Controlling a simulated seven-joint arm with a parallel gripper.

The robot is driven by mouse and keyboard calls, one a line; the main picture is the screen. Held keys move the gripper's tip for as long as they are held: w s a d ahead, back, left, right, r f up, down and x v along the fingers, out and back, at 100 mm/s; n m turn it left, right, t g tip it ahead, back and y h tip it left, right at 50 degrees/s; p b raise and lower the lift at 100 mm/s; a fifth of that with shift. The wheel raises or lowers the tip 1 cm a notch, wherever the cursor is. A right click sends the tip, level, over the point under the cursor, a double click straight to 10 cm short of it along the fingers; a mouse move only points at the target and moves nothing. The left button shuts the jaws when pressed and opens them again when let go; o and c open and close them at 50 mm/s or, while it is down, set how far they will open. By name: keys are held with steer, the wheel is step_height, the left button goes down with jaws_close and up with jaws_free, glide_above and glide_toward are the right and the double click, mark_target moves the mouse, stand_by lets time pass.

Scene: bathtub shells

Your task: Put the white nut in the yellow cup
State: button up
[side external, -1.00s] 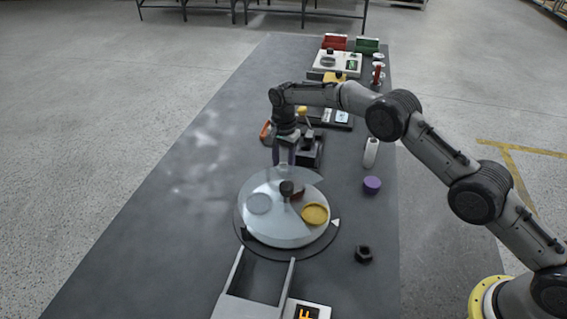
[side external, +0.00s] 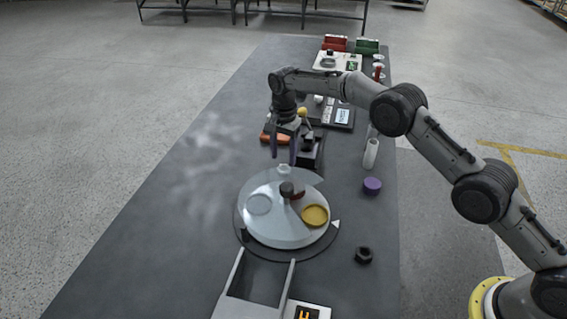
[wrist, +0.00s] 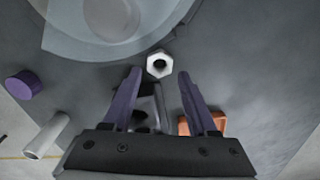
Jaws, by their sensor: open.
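The white nut (wrist: 159,65) lies on the dark table just outside the round turntable's edge, its dark hole facing up in the wrist view. In the side view a pale shape at the turntable's far edge appears to be this nut (side external: 284,169). My gripper (side external: 284,158) is open and empty above the table, on the far side of the turntable. In the wrist view its purple fingers (wrist: 159,80) point toward the nut, which shows between and beyond the tips. The yellow cup (side external: 315,215) sits at the turntable's right side. The wrist view does not show the cup.
The turntable (side external: 270,233) has a clear cover with a wedge-shaped opening and a dark centre knob (side external: 287,189). A purple cylinder (side external: 372,185), white cylinder (side external: 371,155) and black nut (side external: 363,255) stand to the right. An orange object (wrist: 202,123) lies near my gripper. Table left is clear.

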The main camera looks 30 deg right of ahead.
step_height(320, 180, up, 8)
stand_by(0.4)
